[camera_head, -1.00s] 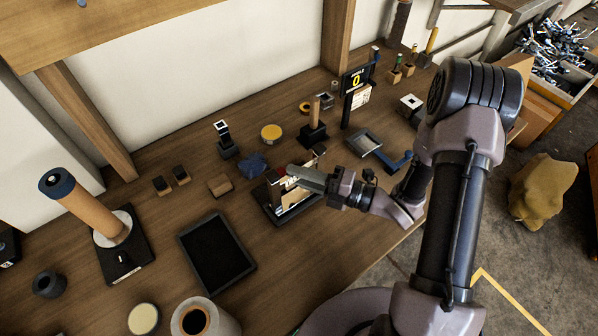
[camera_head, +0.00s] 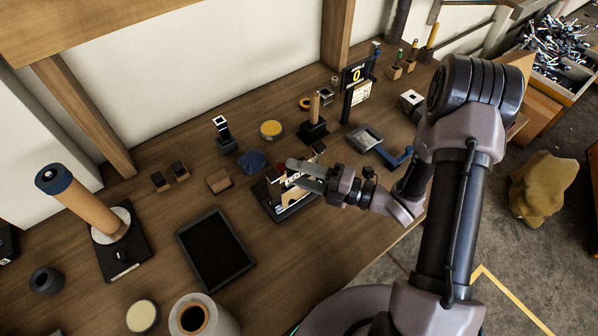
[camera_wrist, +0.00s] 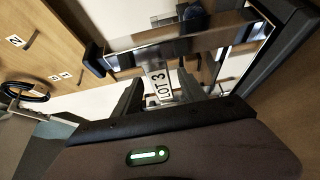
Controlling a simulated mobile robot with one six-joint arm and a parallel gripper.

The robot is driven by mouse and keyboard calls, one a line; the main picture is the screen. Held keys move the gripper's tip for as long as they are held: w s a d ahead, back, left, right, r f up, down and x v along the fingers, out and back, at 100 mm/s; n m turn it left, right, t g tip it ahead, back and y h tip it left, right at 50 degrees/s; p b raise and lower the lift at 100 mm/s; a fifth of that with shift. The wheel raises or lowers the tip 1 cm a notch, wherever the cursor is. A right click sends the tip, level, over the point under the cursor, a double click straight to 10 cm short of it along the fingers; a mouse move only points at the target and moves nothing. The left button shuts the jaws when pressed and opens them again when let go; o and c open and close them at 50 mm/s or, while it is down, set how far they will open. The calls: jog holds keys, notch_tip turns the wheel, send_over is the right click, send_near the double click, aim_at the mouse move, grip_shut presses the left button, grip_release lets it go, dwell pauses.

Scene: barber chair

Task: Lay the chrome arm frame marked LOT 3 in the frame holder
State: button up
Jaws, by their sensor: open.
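The chrome arm frame shows in the wrist view as a shiny bar (camera_wrist: 180,50) across the top, with a white LOT 3 tag (camera_wrist: 161,83) below it. My gripper (camera_wrist: 160,92) is open, with one dark finger on each side of the tag. Whether a finger touches the frame, I cannot tell. In the head view my gripper (camera_head: 298,174) is over a black stand (camera_head: 272,210), and its fingers partly hide the frame and a lettered plate there. I cannot tell for sure which piece is the frame holder.
A flat black tray (camera_head: 216,250) lies left of the stand. A blue crumpled cloth (camera_head: 252,160), a small wooden block (camera_head: 219,182) and a yellow-lidded tin (camera_head: 271,130) are behind. A post with a wooden handle (camera_head: 314,107) and a grey pan (camera_head: 366,138) are close to the gripper.

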jog(key=p+v, duration=0.3)
jog(key=v, duration=1.4)
jog(key=shift+s+d+p, duration=0.2)
jog(key=shift+p, duration=0.15)
